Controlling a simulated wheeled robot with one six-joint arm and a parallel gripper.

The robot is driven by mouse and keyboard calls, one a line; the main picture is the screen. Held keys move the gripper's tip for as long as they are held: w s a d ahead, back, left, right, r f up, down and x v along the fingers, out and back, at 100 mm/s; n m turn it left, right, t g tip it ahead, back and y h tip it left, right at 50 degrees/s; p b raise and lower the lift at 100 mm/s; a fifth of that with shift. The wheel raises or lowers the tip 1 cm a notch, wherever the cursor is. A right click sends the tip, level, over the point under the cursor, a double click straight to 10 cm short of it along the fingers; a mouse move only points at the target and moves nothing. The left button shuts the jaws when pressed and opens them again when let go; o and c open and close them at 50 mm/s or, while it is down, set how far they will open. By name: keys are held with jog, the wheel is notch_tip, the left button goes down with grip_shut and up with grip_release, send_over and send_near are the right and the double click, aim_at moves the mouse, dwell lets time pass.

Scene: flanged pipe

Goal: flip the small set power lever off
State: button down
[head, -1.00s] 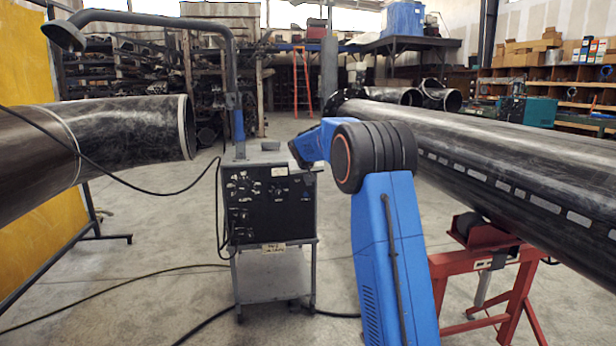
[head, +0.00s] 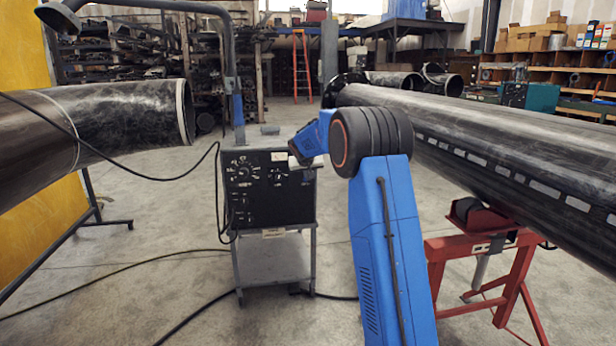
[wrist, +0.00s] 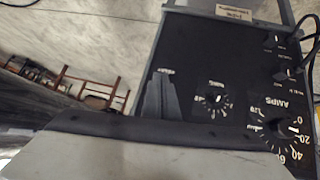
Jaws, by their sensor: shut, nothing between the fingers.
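The small set is a black-fronted power unit (head: 268,195) on a grey stand, left of my arm. Its panel (wrist: 215,60) fills much of the wrist view upside down, with an AMPS dial (wrist: 282,132) and a smaller dial (wrist: 214,99). My gripper (wrist: 161,82) is shut and empty, its grey fingers over the panel beside the smaller dial. A small pale mark lies just past the fingertips; I cannot tell whether it is the power lever or a label, nor whether they touch.
A large pipe (head: 500,150) on a red stand (head: 485,265) is at the right. A bent pipe (head: 120,120) is at the left. Cables (head: 110,285) cross the floor around the unit. Bare floor lies in front of it.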

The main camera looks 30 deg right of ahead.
jog(key=shift+r, duration=0.1)
dwell(0.4)
jog(key=shift+r, duration=0.7)
jog(key=s+a+r, duration=0.2)
jog(key=s+a, duration=0.1)
jog(key=s, duration=0.2)
jog(key=s+a+r, duration=0.2)
jog(key=s+a, duration=0.1)
jog(key=s, duration=0.3)
jog(key=shift+s+r, duration=0.3)
jog(key=shift+r, duration=0.1)
